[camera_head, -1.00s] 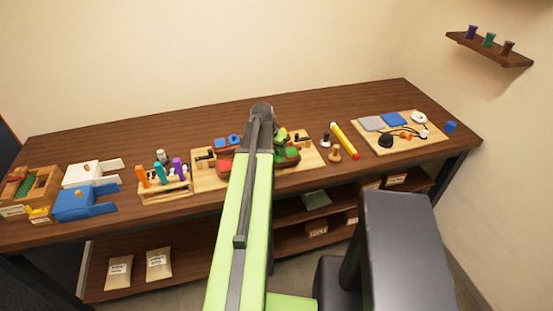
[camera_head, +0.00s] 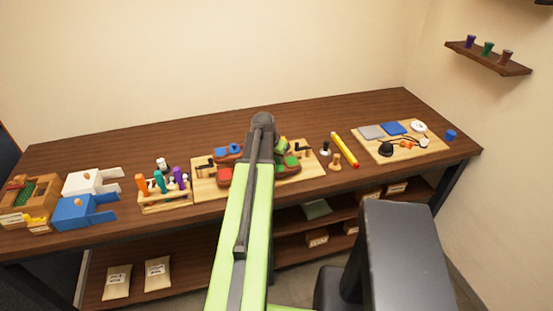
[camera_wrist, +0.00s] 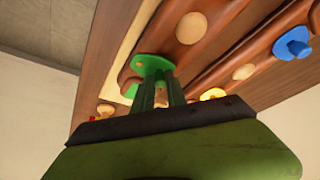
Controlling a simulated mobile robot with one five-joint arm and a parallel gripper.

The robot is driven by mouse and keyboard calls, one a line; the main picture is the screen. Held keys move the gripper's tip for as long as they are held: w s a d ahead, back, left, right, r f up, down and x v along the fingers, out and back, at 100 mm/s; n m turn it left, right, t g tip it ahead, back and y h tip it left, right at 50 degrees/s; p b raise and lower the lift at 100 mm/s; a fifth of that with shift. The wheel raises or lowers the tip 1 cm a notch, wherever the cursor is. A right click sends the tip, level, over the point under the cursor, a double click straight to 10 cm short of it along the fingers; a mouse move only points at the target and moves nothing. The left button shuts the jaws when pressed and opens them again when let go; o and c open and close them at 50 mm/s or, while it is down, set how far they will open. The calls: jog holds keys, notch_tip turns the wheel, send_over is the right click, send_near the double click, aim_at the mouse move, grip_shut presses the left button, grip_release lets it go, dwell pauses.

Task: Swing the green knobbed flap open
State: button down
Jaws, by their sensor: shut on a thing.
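The green flap (camera_wrist: 153,63) shows in the wrist view as a rounded green plate against a brown saddle part (camera_wrist: 215,35). My gripper (camera_wrist: 155,88) has its two dark green fingers close together, reaching up to the flap. It is shut on what looks like the flap's knob, which the fingers mostly hide. In the head view, a green piece (camera_head: 291,161) lies on the right side of the brown saddle assembly on a light board (camera_head: 210,188). My arm covers the middle of the assembly, and my gripper is hidden there.
A blue knob (camera_wrist: 293,43) and pale round discs sit on the leather in the wrist view. On the table, a rack of coloured tools (camera_head: 165,203) stands left of the board. A yellow stick (camera_head: 345,150) and another board (camera_head: 437,148) lie to the right.

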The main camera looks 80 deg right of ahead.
jog(key=n+t, duration=0.1)
jog(key=n, duration=0.1)
jog(key=a+n, duration=0.1)
jog(key=n, duration=0.1)
jog(key=w+n+t, duration=0.1)
jog(key=n, duration=0.1)
jog(key=shift+a+n+t, duration=0.2)
jog(key=shift+n+t, duration=0.1)
jog(key=shift+n, duration=0.1)
jog(key=n+t, duration=0.1)
jog(key=n, duration=0.1)
jog(key=a+n+y, duration=0.1)
jog(key=n, duration=0.2)
jog(key=shift+a+n+t, duration=0.1)
jog(key=shift+n+t, duration=0.2)
jog(key=shift+t, duration=0.1)
jog(key=n, duration=0.2)
jog(key=a+n+t+y, duration=0.1)
jog(key=n, duration=0.1)
jog(key=shift+s, duration=0.1)
jog(key=shift+s+a+n+y, duration=0.2)
jog(key=shift+n+y, duration=0.25)
jog(key=shift+n, duration=0.6)
jog(key=shift+s+a+n+y, duration=0.15)
jog(key=shift+n+y, duration=0.3)
jog(key=shift+n, duration=0.6)
jog(key=shift+a, duration=0.15)
jog(key=c, duration=1.4)
grip_release()
jog(key=shift+t, duration=0.3)
